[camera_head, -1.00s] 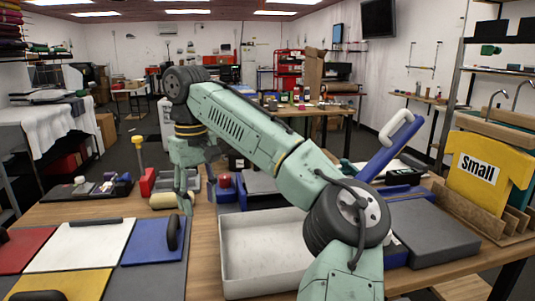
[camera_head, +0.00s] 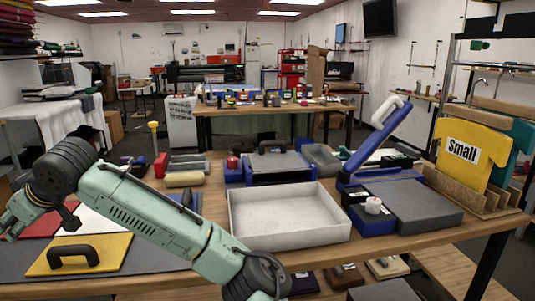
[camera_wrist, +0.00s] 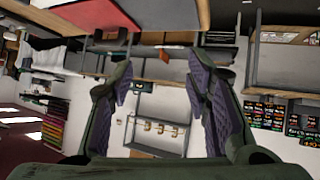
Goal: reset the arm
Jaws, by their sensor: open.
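My pale green arm reaches across the lower left of the head view, and its end is folded back at the left edge. My gripper (camera_head: 14,222) hangs there, partly cut off, above the left of the table. In the wrist view my gripper (camera_wrist: 168,78) is open, its two purple-padded fingers apart with nothing between them. The wrist view looks sideways across the room toward shelves and a white wall.
A white tray (camera_head: 290,240) stands mid-table. The heat press (camera_head: 372,150) is behind it, right. A yellow shirt marked Small (camera_head: 468,158) stands at far right. A yellow board with a black handle (camera_head: 105,262) lies under my arm. Red and white boards lie behind it.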

